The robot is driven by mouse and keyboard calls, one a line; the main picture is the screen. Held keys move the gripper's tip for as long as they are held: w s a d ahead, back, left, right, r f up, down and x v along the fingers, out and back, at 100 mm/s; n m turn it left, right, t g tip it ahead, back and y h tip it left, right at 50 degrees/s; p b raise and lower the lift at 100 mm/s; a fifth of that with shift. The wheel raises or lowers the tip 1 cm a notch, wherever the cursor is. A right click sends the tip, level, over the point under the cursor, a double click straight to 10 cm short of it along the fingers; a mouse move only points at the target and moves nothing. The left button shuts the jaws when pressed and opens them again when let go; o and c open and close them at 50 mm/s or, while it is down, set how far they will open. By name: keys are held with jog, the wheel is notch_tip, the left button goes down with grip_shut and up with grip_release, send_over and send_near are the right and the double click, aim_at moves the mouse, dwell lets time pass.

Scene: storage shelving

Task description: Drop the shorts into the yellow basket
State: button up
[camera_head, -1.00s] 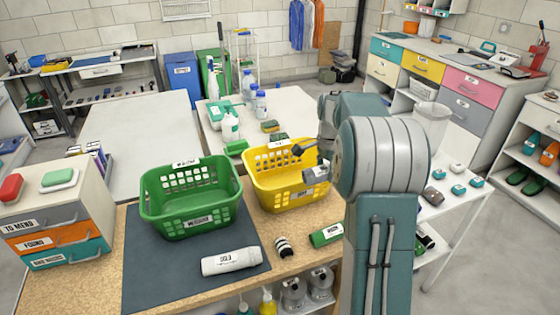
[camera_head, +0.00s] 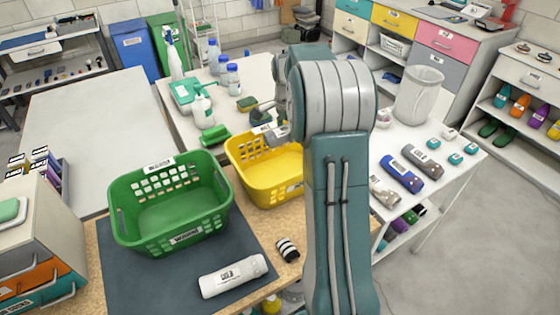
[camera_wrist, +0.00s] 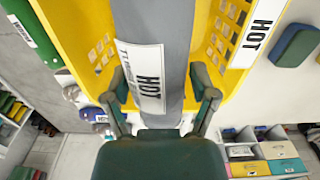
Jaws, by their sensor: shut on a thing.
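The yellow basket (camera_head: 262,188) stands on the wooden worktop, right of the green basket. My gripper (camera_head: 264,120) is at its back right rim, partly hidden by my arm. It is shut on a grey roll (camera_head: 280,136) with a white label, which may be the shorts. In the wrist view, my gripper (camera_wrist: 162,97) has a finger on each side of the grey roll (camera_wrist: 176,25). The label reads "HOT"; its smaller print is unclear. The yellow basket (camera_wrist: 80,35) lies behind the roll in that view. I cannot tell whether they touch.
The green basket (camera_head: 172,213) stands on a dark mat (camera_head: 125,275). A white roll (camera_head: 232,276) and a striped roll (camera_head: 287,249) lie in front. Bottles (camera_head: 233,78) stand behind the yellow basket. A white bin (camera_head: 418,97) and several rolls are on the right table.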

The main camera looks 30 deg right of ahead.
jog(key=shift+f, duration=1.85)
jog(key=o, duration=1.1)
notch_tip(320, 180, up, 12)
jog(key=shift+w+f, duration=0.1)
